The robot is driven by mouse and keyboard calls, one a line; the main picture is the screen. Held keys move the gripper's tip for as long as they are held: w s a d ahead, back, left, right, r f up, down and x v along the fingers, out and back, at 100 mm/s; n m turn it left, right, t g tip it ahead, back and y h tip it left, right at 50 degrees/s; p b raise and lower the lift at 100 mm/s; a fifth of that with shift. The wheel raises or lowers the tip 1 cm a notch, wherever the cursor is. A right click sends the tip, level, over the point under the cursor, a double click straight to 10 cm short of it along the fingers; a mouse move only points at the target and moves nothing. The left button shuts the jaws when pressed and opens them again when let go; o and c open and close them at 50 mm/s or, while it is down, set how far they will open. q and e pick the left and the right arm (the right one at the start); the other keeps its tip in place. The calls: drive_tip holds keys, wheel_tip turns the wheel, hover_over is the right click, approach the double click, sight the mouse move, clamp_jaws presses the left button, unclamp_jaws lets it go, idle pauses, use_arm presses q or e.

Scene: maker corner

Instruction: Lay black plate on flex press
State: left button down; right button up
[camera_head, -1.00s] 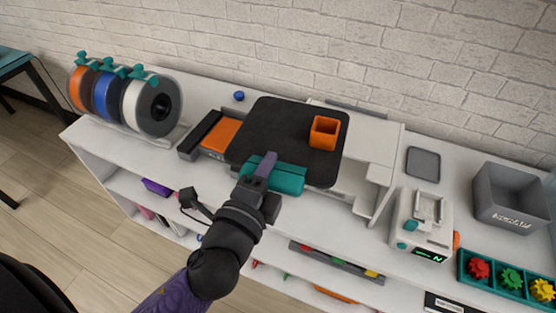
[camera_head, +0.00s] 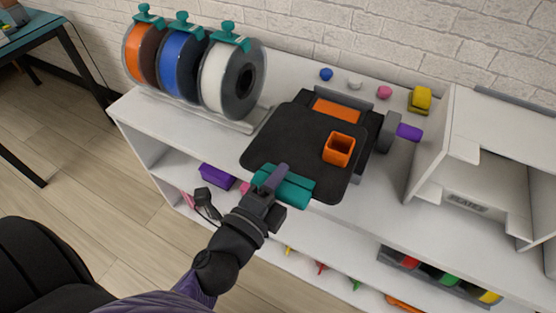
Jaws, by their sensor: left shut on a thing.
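The black plate (camera_head: 285,138) is a flat dark square with a teal grip (camera_head: 290,188) along its near edge. An open orange square box (camera_head: 339,149) stands on its right part. My left gripper (camera_head: 272,180) is shut on the teal grip and holds the plate roughly level. The flex press (camera_head: 337,110) shows behind the plate as a dark frame with an orange pad, with a grey block and a purple knob (camera_head: 409,132) at its right. The plate covers its near part. I cannot tell whether they touch. My right gripper is not in view.
Filament spools (camera_head: 228,80) stand on the white shelf top left of the plate. Small blue, white and pink pieces and a yellow block (camera_head: 420,99) lie behind the press. A white open rack marked PLATES (camera_head: 466,202) stands at the right.

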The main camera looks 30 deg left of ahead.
sight(309, 136)
use_arm(q)
drive_tip(key=w, duration=0.2)
drive_tip(key=w+f, duration=0.1)
drive_tip(key=w, duration=0.1)
drive_tip(key=w+f+p, duration=0.1)
drive_tip(key=w, duration=0.1)
drive_tip(key=shift+w, duration=0.4)
drive_tip(key=w, duration=0.6)
drive_tip(key=shift+w+d, duration=0.15)
drive_tip(key=shift+w, duration=0.1)
wheel_tip(309, 136, down, 3)
drive_tip(key=b, duration=0.2)
drive_tip(key=shift+b, duration=0.35)
drive_tip(key=shift+w+f+b, duration=0.1)
drive_tip(key=shift+f+b, duration=0.3)
drive_tip(key=shift+c, duration=2)
unclamp_jaws()
drive_tip(key=o, duration=0.4)
drive_tip(key=shift+f+b, duration=0.6)
drive_tip(key=shift+f, duration=0.05)
drive_tip(key=shift+r, duration=0.1)
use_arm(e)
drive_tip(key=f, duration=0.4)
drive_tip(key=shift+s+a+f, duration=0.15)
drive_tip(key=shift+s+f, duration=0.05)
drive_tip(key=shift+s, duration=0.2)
